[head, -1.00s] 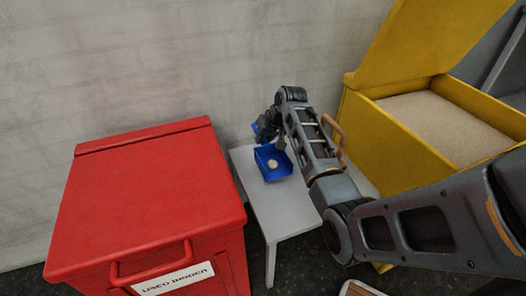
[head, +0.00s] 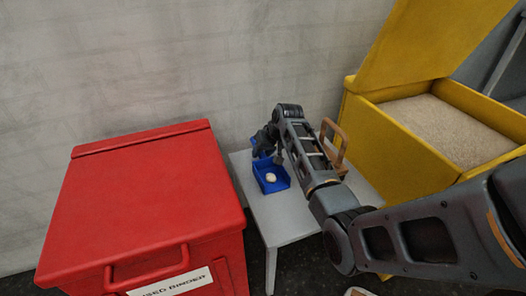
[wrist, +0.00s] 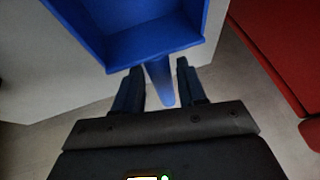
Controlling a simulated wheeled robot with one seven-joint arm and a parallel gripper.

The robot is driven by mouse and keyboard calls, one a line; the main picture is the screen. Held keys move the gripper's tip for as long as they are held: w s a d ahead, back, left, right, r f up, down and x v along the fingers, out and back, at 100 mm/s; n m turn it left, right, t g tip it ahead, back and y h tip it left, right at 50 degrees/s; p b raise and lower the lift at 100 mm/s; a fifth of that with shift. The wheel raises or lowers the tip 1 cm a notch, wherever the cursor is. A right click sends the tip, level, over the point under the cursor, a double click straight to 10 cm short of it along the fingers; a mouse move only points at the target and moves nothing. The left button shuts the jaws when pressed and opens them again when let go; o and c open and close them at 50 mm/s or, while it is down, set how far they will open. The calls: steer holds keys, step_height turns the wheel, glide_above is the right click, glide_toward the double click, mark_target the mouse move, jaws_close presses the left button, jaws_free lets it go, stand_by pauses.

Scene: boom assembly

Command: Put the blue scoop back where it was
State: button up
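The blue scoop (head: 264,187) is at the left part of the small white table, just below my gripper (head: 268,146) in the head view. It is level, with a small pale lump (head: 271,177) in it. The wrist view shows the scoop's tray (wrist: 150,48) and its handle (wrist: 158,84) running between the two fingers of my gripper (wrist: 160,76). My arm hides part of the scoop's far side. Whether its underside touches the tabletop is unclear.
The white table (head: 285,222) has bare surface in front of the scoop. A brown wooden frame-like object (head: 340,142) stands behind my arm. The red bin (head: 140,205) labelled binder stands close on the left. The open yellow bin of sand (head: 395,140) is on the right.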

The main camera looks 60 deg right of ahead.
steer(key=shift+o, duration=0.9)
steer(key=shift+r, duration=0.2)
steer(key=p+v, duration=0.4)
steer(key=v, duration=0.7)
steer(key=shift+s+r, duration=0.25)
steer(key=shift+r, duration=0.1)
